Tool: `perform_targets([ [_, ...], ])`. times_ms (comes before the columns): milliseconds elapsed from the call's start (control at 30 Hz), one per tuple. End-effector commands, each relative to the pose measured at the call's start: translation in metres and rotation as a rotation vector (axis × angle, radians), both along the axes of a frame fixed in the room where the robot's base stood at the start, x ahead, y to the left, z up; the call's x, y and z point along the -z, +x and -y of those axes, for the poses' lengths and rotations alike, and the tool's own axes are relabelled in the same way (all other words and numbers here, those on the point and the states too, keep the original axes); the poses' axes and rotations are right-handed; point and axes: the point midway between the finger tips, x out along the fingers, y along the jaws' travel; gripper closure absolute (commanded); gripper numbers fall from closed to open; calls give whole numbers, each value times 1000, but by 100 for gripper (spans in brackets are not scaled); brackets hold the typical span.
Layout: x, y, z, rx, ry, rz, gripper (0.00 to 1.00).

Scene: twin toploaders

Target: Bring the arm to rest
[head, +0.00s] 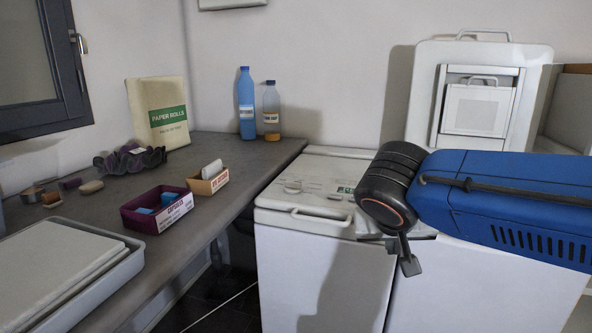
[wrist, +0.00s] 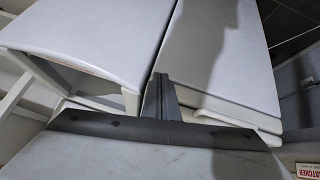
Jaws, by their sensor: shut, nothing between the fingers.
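My blue arm (head: 510,195) reaches in from the right in the head view and ends in a thick black wrist. My gripper (head: 408,265) hangs from it, dark and small, in front of the two toploaders. In the wrist view its fingers (wrist: 160,88) are together with nothing between them. The left toploader (head: 310,195) is white, with its lid down and a handle at the front edge. The right toploader (head: 465,280) has its lid (head: 475,95) raised against the wall. My arm hides most of the right one's top.
A grey counter (head: 240,155) runs along the left. It holds a purple bin (head: 150,208), a tan bin (head: 207,180), a blue bottle (head: 246,105), an amber bottle (head: 271,112), a paper rolls bag (head: 158,112) and a grey tray (head: 95,295). A dark gap separates counter and toploader.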

Motion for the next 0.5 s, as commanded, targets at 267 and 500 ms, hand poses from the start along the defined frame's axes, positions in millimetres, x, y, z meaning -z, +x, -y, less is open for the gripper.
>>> perform_targets([
  [267,44,-44,54,-47,39,-144,100],
  [500,78,-82,78,-108,101,-216,100],
])
